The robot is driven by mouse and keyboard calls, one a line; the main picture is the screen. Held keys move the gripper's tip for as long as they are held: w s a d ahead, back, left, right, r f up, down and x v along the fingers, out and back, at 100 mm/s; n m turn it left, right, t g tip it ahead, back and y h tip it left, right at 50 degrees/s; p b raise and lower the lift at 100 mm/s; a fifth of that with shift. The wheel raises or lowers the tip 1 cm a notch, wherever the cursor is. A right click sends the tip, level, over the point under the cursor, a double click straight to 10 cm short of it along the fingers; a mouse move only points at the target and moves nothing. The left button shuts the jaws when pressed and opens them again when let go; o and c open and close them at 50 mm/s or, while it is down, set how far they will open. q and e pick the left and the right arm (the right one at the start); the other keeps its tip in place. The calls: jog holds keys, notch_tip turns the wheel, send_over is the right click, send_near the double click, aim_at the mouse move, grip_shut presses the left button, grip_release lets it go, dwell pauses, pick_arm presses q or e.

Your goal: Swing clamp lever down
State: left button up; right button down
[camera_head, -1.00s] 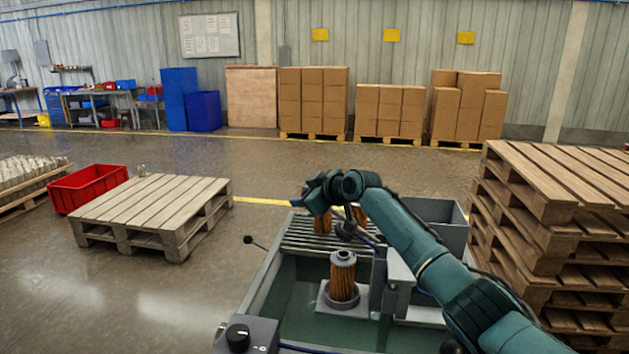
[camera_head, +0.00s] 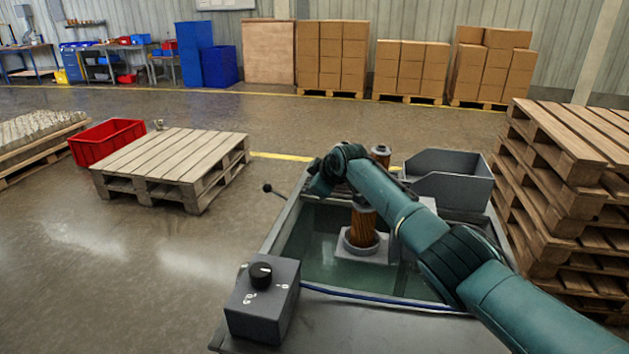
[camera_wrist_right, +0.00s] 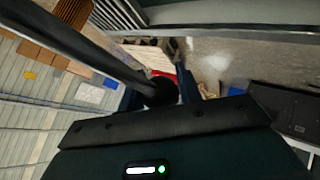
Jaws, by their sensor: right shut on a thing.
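In the wrist view, a dark rod, which looks like the clamp lever (camera_wrist_right: 75,42), runs from the upper left to a black ball end. My right gripper (camera_wrist_right: 160,90) has its two blue fingers on either side of that ball and is shut on it. In the head view, my right gripper's fingers and the held lever are hidden behind my wrist. A brown pleated filter cartridge (camera_head: 362,226) with a dark top stands upright in a grey seat (camera_head: 362,252) inside the green tank, partly covered by my arm. My left gripper is not in view.
A control box (camera_head: 263,302) with a black knob sits at the tank's near left corner. A thin rod with a black ball (camera_head: 267,188) sticks out at the left. Another cartridge (camera_head: 380,154) and a grey bin (camera_head: 450,180) are behind. Stacked pallets (camera_head: 560,190) stand close at right.

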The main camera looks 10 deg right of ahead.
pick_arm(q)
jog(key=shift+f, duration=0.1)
pick_arm(e)
jog(key=shift+s+d+f, duration=0.2)
jog(key=shift+d+f, duration=0.35)
jog(key=shift+f, duration=0.2)
jog(key=c, duration=1.3)
grip_release()
jog(key=shift+o, duration=0.6)
jog(key=shift+d, duration=0.1)
jog(key=shift+o, duration=0.7)
jog(key=shift+w, duration=0.1)
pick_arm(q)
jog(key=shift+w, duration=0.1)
pick_arm(e)
jog(key=shift+o, duration=0.2)
jog(key=shift+a+r, duration=0.2)
jog(key=shift+a, duration=0.1)
jog(key=shift+r, duration=0.1)
jog(key=shift+s+d+r+p, duration=0.1)
jog(key=shift+s+r+p, duration=0.2)
jog(key=shift+r, duration=0.05)
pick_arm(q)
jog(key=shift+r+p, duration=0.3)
pick_arm(e)
jog(key=v, duration=1.2)
